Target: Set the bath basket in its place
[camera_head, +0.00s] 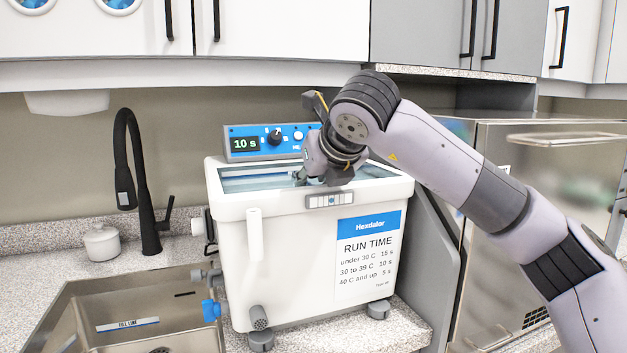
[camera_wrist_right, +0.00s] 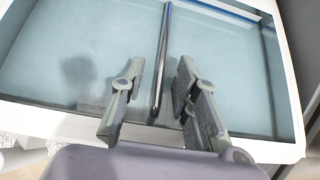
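The white bath (camera_head: 285,230) stands on the counter, its open top holding pale blue water. In the head view my right gripper (camera_head: 300,178) is over the bath's top, partly hidden by its own wrist. In the right wrist view the gripper's two fingers (camera_wrist_right: 160,78) are apart, with a thin metal bar (camera_wrist_right: 162,50) running between them. Gaps show on both sides of the bar. The bar may be part of the bath basket, but I cannot tell. No basket body is clear in either view. My left gripper is not in view.
A control box (camera_head: 270,140) reading 10 s stands behind the bath. A sink (camera_head: 140,315) with a black tap (camera_head: 145,190) and a white lidded pot (camera_head: 102,242) are at left. A steel cabinet (camera_head: 540,180) stands at right. Wall cupboards (camera_head: 280,30) hang above.

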